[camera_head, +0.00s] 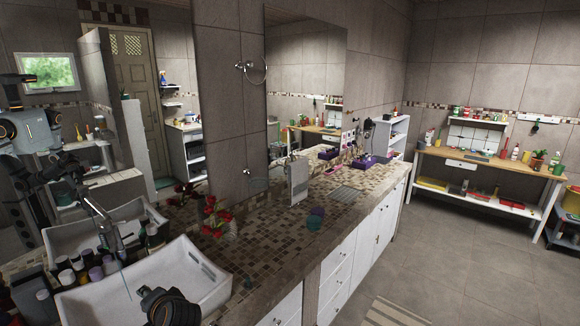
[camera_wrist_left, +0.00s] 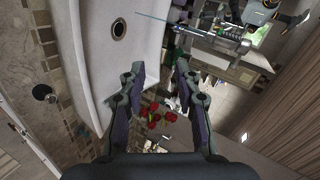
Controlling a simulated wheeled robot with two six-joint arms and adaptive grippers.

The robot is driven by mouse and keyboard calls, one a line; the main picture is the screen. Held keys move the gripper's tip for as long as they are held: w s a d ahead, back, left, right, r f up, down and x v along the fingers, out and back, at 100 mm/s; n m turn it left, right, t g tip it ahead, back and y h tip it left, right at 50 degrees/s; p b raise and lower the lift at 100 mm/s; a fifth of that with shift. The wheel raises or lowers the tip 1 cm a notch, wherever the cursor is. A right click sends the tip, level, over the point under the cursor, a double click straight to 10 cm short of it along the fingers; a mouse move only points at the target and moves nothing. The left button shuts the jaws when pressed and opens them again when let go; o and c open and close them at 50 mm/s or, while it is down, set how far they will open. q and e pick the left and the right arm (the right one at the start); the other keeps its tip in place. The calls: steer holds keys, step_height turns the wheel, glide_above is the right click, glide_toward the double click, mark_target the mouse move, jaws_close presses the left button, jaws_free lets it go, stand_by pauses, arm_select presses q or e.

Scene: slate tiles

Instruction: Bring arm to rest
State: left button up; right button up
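My left gripper (camera_wrist_left: 160,72) is open in the left wrist view, its two dark fingers apart with nothing between them. It points towards the white sink basin (camera_wrist_left: 92,50) and the counter, and the basin's drain (camera_wrist_left: 118,30) shows beyond the fingers. In the head view a dark, rounded part of my arm with orange marks (camera_head: 168,305) is at the bottom, over the sink basin (camera_head: 205,275). My right gripper is in neither view.
A faucet (camera_head: 97,208) rises behind the basin, with a thin pale-blue line below its spout. Several bottles (camera_head: 80,268) stand left of the basin. Floor (camera_head: 440,235) at right is clear.

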arm_select(q)
steer(key=s+d+f+n+g+h, duration=0.1)
steer(key=s+d+f+n+h, duration=0.15)
steer(key=s+d+f, duration=0.4)
steer(key=s+d+f+n+g+h, duration=0.1)
steer(key=s+f+g+h, duration=0.2)
steer(key=s, duration=0.7)
steer(key=s+d+f+n+h, duration=0.1)
steer(key=s+d+f+h, duration=0.35)
steer(key=s, duration=0.35)
step_height(320, 180, down, 27)
steer(key=s+a+g+y+b, duration=0.1)
steer(key=a+g+b, duration=0.1)
steer(key=a+b, duration=0.15)
steer(key=s+f+b, duration=0.3)
steer(key=s+f, duration=1.7)
steer(key=f, duration=0.1)
steer(key=shift+a+f+n+g+b, duration=0.25)
steer(key=shift+f+n+g+b, duration=0.05)
steer(key=shift+f+n+g, duration=0.1)
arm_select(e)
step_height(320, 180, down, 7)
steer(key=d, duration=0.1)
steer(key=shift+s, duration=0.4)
